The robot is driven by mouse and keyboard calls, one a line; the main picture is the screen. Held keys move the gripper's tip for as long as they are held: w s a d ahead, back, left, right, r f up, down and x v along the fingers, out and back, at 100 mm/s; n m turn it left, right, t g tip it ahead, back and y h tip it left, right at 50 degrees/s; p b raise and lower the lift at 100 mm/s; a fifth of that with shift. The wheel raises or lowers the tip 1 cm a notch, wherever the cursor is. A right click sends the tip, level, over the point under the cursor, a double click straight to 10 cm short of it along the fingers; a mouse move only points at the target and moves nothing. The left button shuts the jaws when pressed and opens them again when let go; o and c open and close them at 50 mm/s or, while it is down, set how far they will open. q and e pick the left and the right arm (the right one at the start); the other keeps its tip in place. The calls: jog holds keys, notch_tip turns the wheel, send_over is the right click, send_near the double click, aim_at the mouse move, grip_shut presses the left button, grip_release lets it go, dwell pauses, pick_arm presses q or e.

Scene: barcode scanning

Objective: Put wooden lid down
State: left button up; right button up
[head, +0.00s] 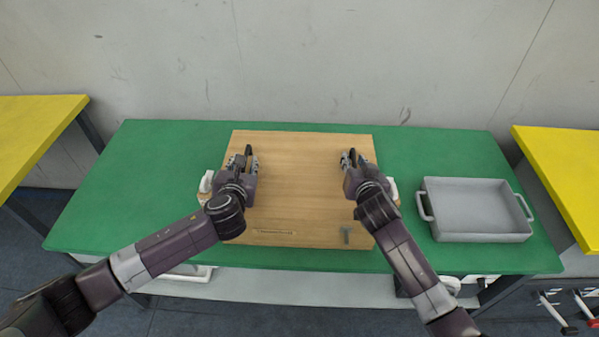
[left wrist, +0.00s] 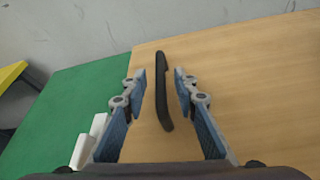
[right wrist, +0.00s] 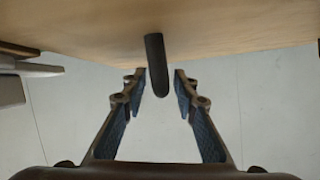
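The wooden lid (head: 300,185) is a broad light-brown board over the middle of the green table. I cannot tell whether it lies on the tabletop or a little above it. Its black left handle (left wrist: 161,95) stands between the fingers of my left gripper (left wrist: 160,80), with gaps on both sides. My left gripper is open around it. The black right handle (right wrist: 156,65) is between the fingers of my right gripper (right wrist: 159,78), which is also open, with gaps showing. In the head view both grippers are over the lid's left and right sides.
The green table (head: 150,180) is clear to the left. A grey tray with handles (head: 478,210) stands on the right. White objects (head: 206,184) show beside the lid's edges. Yellow tables (head: 565,165) flank both sides.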

pick_arm(q)
jog(key=v, duration=0.9)
jog(key=shift+s+r, duration=0.15)
jog(key=shift+s, duration=0.2)
jog(key=shift+s+d+r, duration=0.1)
jog(key=shift+s+r, duration=0.05)
jog(key=shift+s, duration=0.25)
pick_arm(e)
jog(key=shift+s, duration=0.15)
jog(key=v, duration=1.2)
